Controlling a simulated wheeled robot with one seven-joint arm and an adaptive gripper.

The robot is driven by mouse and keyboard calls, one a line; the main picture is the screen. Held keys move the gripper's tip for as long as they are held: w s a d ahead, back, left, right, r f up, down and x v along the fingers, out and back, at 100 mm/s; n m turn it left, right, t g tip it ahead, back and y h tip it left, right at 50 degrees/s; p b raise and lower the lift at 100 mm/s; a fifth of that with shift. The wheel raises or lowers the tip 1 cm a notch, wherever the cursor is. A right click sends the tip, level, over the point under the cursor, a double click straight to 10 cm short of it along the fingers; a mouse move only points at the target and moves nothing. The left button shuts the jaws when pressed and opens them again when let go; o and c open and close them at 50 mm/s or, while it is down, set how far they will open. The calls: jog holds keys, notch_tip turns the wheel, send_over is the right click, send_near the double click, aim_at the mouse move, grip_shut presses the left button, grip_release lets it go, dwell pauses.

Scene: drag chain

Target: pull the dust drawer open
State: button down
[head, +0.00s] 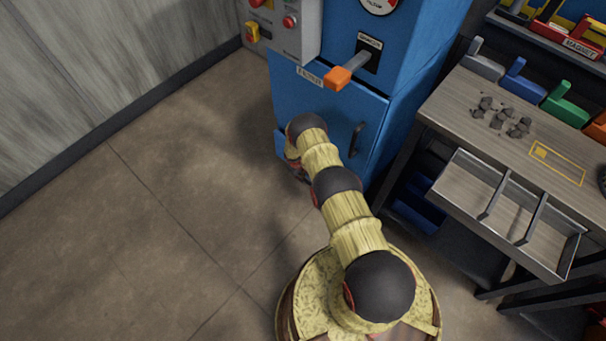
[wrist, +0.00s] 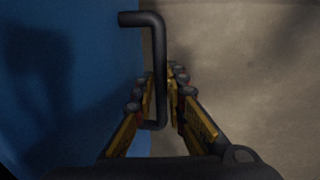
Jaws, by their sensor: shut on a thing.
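My gripper (wrist: 160,92) is shut on a black bar handle (wrist: 158,45) in the wrist view. The handle is bent, and one end meets a blue front (wrist: 70,90), with a finger on each side of the bar. In the head view a strip of the blue drawer (head: 280,143) shows low on the blue cabinet, left of my arm. My arm hides the drawer's handle and most of its front there, and my fingertips cannot be made out.
Above the drawer is a blue cabinet door (head: 325,110) with a black handle (head: 357,138), below an orange-tipped lever (head: 338,78). A workbench (head: 470,100) with an open divided tray (head: 470,185) stands at right. The floor (head: 150,230) at left is clear.

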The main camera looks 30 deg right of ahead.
jog(key=s+a+p, duration=0.2)
jog(key=s+a, duration=0.1)
jog(key=a, duration=0.7)
jog(key=s+a+p, duration=0.3)
jog(key=s+a, duration=0.1)
jog(key=a, duration=0.6)
jog(key=s+a+p, duration=0.2)
jog(key=s+a, duration=0.2)
jog(key=a, duration=0.6)
jog(key=shift+a, duration=0.4)
jog(key=shift+s, duration=0.1)
jog(key=c, duration=1.8)
grip_release()
notch_tip(320, 180, up, 12)
jog(key=a, duration=0.2)
jog(key=shift+s+f, duration=0.15)
jog(key=shift+s, duration=0.25)
